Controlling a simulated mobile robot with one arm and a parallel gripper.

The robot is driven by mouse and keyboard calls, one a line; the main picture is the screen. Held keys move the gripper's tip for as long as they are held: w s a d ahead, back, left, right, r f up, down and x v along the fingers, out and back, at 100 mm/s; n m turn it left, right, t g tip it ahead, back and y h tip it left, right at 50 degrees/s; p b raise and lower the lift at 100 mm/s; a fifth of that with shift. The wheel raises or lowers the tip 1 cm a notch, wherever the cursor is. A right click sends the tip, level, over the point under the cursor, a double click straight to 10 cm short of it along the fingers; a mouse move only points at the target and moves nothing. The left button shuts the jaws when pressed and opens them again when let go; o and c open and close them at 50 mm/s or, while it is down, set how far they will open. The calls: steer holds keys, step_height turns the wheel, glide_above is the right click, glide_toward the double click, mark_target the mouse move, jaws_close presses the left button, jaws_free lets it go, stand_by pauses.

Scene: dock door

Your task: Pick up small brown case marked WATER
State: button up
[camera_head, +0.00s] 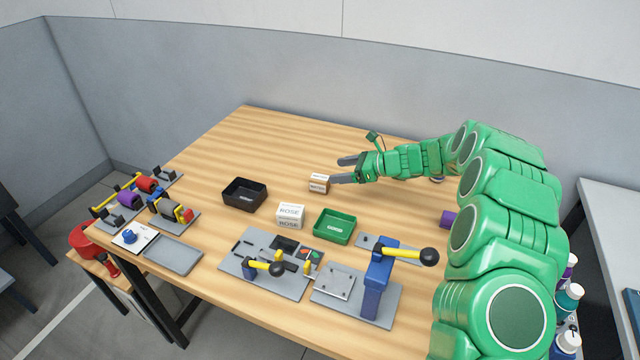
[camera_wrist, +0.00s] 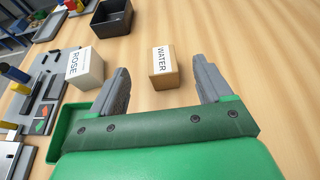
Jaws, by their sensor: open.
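The small brown case marked WATER (camera_head: 319,184) stands on the wooden table. In the wrist view the brown case (camera_wrist: 164,69) shows its white label reading WATER, ahead of the gap between my fingers. My gripper (camera_head: 345,170) is open and empty, and its fingers point toward the left in the head view. In the head view the case is close to the fingertips, and one finger overlaps or nearly touches its right side. In the wrist view my gripper (camera_wrist: 160,85) has a finger on either side, with the case a little beyond the tips.
A white case marked ROSE (camera_head: 290,215) stands left of the WATER case in the wrist view. A green tray (camera_head: 350,229) and a black bin (camera_head: 262,196) are close by. Fixtures and a blue lever press (camera_head: 377,285) line the front edge. The table's back is clear.

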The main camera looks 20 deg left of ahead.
mark_target(320, 180)
step_height(320, 180, down, 2)
steer(key=shift+f, duration=0.2)
steer(key=shift+a+f, duration=0.15)
steer(key=shift+a, duration=0.05)
steer(key=shift+x, duration=3.7)
steer(key=shift+f, duration=0.1)
steer(key=c, duration=1.1)
